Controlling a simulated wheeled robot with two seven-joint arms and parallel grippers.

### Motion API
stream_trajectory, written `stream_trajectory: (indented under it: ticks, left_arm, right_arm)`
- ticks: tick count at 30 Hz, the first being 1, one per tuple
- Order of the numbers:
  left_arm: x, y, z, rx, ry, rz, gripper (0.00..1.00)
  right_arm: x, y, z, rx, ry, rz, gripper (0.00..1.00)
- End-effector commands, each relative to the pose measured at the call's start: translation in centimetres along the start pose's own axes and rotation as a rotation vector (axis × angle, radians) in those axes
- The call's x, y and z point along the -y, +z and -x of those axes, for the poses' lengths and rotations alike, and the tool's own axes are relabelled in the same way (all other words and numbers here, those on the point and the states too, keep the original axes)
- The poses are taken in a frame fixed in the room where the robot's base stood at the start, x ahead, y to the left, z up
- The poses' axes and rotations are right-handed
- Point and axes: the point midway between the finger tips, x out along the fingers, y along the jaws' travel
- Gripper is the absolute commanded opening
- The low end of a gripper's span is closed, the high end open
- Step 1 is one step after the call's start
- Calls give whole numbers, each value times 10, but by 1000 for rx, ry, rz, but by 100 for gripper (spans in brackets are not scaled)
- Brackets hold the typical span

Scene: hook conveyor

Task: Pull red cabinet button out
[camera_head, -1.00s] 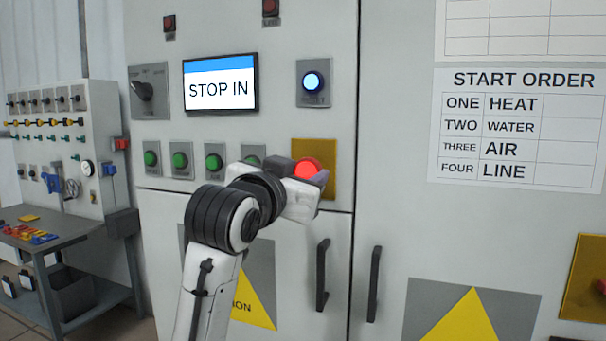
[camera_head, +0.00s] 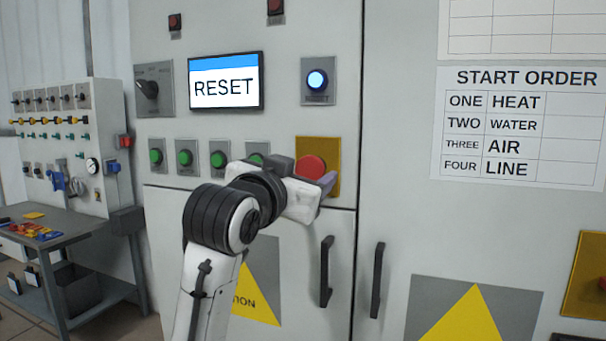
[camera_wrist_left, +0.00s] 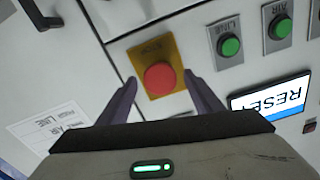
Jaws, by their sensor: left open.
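The red cabinet button (camera_head: 311,168) is a round mushroom head on a yellow plate (camera_head: 334,150) on the grey cabinet front. It looks unlit. My left gripper (camera_head: 306,172) is at the plate, open, with one finger on each side of the button and partly covering it in the head view. In the left wrist view, the button (camera_wrist_left: 159,79) lies between the two spread fingertips (camera_wrist_left: 162,88), and I see gaps on both sides. The screen (camera_head: 225,81) above left reads RESET. My right gripper is not in view.
A row of green buttons (camera_head: 186,158) runs left of the plate. A blue-lit button (camera_head: 317,80) sits above. Black door handles (camera_head: 377,280) stick out below. A workbench (camera_head: 60,230) stands at the far left.

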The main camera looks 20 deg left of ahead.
Motion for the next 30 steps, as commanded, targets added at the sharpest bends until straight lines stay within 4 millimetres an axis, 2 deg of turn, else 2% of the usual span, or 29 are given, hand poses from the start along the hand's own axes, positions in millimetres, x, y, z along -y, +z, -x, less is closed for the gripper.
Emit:
stream_trajectory:
  ticks: [5,12,18,23,30]
  left_arm:
    - [0,0,15,-4,-1,0,60]
    - [0,0,63,-5,-1,0,60]
    - [0,0,93,-2,0,-1,60]
    - [0,0,102,0,0,-1,60]
    - [0,0,103,0,0,-1,60]
  right_arm:
    - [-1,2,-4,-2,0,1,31]
    - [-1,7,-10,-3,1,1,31]
    - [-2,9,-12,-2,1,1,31]
    - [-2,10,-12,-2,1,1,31]
    - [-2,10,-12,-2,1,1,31]
